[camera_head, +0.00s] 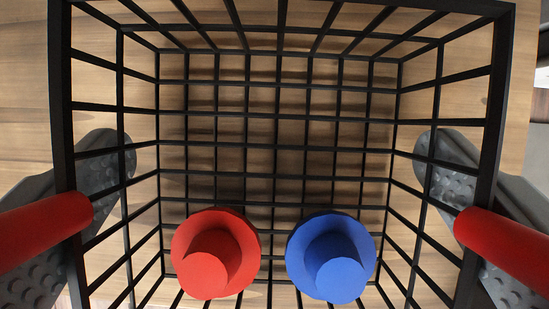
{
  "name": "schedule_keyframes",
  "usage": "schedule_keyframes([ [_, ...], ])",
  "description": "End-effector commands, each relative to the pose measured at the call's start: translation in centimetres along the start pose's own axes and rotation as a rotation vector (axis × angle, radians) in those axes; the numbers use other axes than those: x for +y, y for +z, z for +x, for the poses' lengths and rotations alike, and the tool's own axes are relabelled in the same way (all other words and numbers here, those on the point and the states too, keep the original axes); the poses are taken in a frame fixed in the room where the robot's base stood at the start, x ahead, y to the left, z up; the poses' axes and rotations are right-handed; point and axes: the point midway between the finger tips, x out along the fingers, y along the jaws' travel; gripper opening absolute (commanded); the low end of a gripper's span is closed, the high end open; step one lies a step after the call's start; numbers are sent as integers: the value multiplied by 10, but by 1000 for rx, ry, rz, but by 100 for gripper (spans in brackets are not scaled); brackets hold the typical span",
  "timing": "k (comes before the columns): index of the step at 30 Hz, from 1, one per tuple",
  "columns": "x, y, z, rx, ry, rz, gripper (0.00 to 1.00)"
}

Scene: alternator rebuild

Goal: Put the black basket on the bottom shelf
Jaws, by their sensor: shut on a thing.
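The black basket (61,120) is an open wire-mesh box that fills most of the view, and I look down into it through its open top. My gripper (272,155) is shut on the basket. Its two grey, dimpled fingers show at the left and right, partly behind the basket's side wires. A red rod (40,228) crosses the left rim and another red rod (508,245) crosses the right rim. A red stepped round piece (212,250) and a blue one (332,255) appear side by side inside the basket's lower part. The shelf cannot be made out.
A light wooden surface (25,60) shows through the mesh and around the basket. I cannot tell whether the basket touches it. Darker floor or objects show at the far right edge, cut off by the frame.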

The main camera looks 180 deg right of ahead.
Motion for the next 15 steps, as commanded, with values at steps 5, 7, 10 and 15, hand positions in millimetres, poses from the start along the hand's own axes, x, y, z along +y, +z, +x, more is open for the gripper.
schedule_keyframes([
  [5,0,0,0,1,0,0,70],
  [7,0,0,1,0,0,0,70],
  [10,0,1,2,0,0,0,100],
  [15,0,1,2,0,0,0,100],
])
